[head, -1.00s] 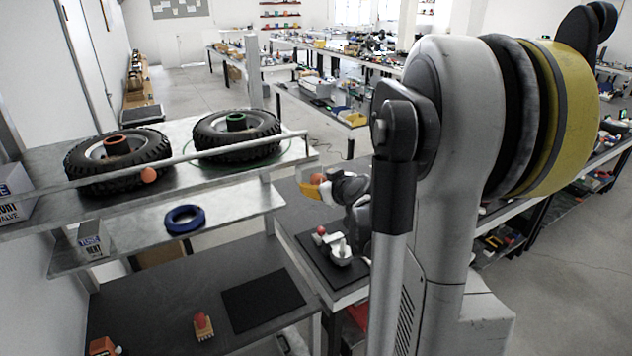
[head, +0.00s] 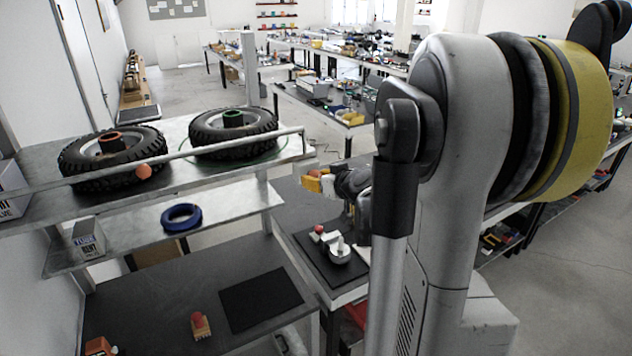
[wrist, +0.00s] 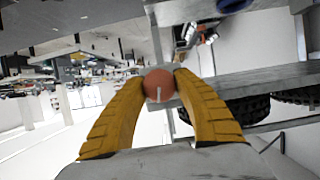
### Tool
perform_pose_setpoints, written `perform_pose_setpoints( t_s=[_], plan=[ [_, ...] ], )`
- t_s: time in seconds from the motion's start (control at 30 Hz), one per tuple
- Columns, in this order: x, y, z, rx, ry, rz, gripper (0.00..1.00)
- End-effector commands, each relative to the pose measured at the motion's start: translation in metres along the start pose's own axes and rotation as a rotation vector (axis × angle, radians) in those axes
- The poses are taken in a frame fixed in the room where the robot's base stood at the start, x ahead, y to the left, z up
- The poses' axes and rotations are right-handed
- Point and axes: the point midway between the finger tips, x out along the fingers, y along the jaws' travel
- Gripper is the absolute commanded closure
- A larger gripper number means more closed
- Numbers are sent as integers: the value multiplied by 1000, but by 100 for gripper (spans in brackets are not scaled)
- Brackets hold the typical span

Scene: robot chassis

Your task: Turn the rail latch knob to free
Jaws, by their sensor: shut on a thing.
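In the wrist view an orange-brown round knob (wrist: 160,85) with a thin pale line on its face sits between the fingertips of my gripper (wrist: 161,80). Both yellow ribbed fingers touch its sides, shut on it. The knob lies by the end of a grey shelf edge or rail (wrist: 255,82). In the head view my gripper (head: 318,182) is beyond the right end of the shelf, partly behind my arm; the held knob is hard to make out there. Another orange knob (head: 143,171) is on the front rail (head: 220,149), away from my gripper.
Two tyres (head: 112,152) (head: 232,132) lie on the top shelf behind the rail. A blue ring (head: 181,217) and a small box (head: 88,238) are on the shelf below. A dark board with a white fixture (head: 339,252) lies below my gripper.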

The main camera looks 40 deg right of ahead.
Motion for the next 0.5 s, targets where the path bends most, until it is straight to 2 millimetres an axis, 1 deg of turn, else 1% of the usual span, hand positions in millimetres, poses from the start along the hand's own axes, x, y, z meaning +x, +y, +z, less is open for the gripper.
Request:
perform_pose_setpoints(
  t_s=[0.03,0.5],
  plan=[
    [1,1,2,37,0,-13,95],
    [2,1,4,447,0,-184,95]
  ],
)
